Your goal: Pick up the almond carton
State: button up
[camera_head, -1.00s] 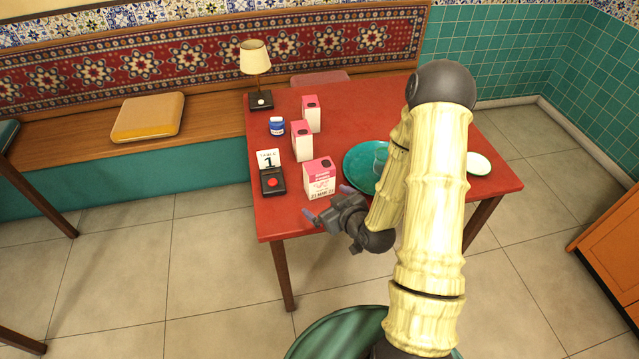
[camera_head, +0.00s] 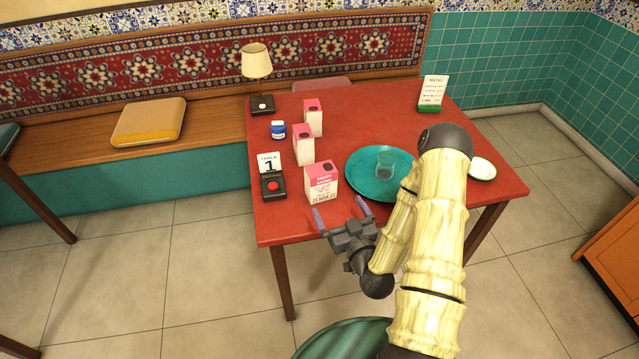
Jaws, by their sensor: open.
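Three pink-and-white cartons stand upright in a row on the red table (camera_head: 400,112). The nearest carton (camera_head: 322,186) is the largest in view, with small print too blurred to read. Behind it stand a middle carton (camera_head: 304,146) and a far carton (camera_head: 313,119). I cannot tell from the labels which one is the almond carton. My gripper (camera_head: 339,213) is open and empty at the table's front edge. Its two fingers point toward the nearest carton, just in front of it, apparently without touching it.
A table-number sign (camera_head: 269,162) and a black box with a red button (camera_head: 273,185) stand left of the nearest carton. A teal plate (camera_head: 356,168) with a glass (camera_head: 385,167) lies to the right.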

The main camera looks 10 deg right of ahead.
jog(key=w+b, duration=0.1)
jog(key=b, duration=0.9)
send_near(317, 164)
jog(key=w, duration=0.4)
jog(key=shift+a+f, duration=0.25)
jog(key=shift+f, duration=0.1)
jog(key=shift+w, duration=0.2)
jog(key=shift+w+a+f+p, duration=0.1)
jog(key=shift+w+p, duration=0.2)
jog(key=shift+w, duration=1)
jog(key=shift+w+a+p, duration=0.15)
jog(key=shift+w+p, duration=0.1)
jog(key=shift+w, duration=1.05)
jog(key=c, duration=1.5)
